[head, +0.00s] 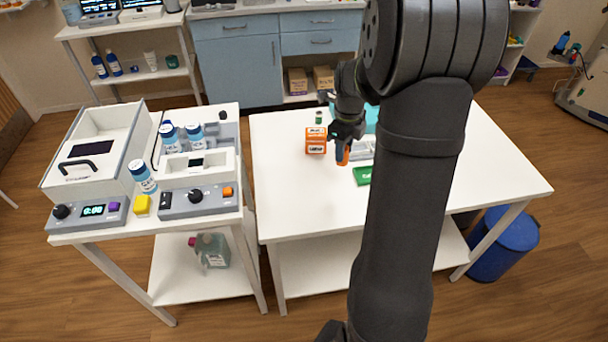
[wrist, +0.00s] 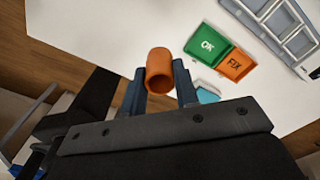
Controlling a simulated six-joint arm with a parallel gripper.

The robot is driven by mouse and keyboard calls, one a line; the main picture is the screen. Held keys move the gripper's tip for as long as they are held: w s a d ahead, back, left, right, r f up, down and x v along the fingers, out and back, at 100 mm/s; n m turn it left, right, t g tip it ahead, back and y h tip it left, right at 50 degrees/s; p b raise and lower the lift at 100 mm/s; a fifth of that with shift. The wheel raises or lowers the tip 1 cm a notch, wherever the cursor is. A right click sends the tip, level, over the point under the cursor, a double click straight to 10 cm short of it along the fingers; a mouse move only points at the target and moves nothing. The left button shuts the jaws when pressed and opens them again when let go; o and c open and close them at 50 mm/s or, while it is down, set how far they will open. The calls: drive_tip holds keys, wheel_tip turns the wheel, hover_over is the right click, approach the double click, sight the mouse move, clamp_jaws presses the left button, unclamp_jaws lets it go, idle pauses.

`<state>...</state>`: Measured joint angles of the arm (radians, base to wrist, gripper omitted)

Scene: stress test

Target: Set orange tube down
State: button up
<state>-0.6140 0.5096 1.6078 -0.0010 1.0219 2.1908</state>
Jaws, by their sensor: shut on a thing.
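The orange tube (wrist: 159,68) is held between the two fingers of my gripper (wrist: 160,88) in the wrist view, its open end toward the camera. In the head view my gripper (head: 346,138) points down over the white table (head: 300,195), with the orange tube (head: 343,156) below it. The tube looks upright or slightly tilted there. I cannot tell whether its lower end touches the table. A green square marked OK (wrist: 207,44) and an orange square marked FIX (wrist: 236,65) lie side by side, right of the tube in the wrist view.
An orange box (head: 316,140) and a small green-capped vial (head: 318,117) stand left of my gripper. A grey rack (wrist: 280,25) lies beyond the squares. My arm hides part of the table. The table's front left is clear. A side bench (head: 105,229) with lab devices stands left.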

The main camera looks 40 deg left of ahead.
drive_tip(key=s+a+f, duration=0.1)
drive_tip(key=a+f, duration=0.1)
drive_tip(key=a, duration=0.1)
drive_tip(key=a+f, duration=0.2)
drive_tip(key=a, duration=0.2)
drive_tip(key=s+a+f, duration=0.1)
drive_tip(key=a+f, duration=0.2)
drive_tip(key=shift+s+a, duration=0.35)
drive_tip(key=shift+a, duration=0.05)
drive_tip(key=shift+f, duration=1.9)
drive_tip(key=shift+f, duration=0.1)
drive_tip(key=o, duration=1)
drive_tip(key=shift+c, duration=0.2)
wheel_tip(320, 180, up, 12)
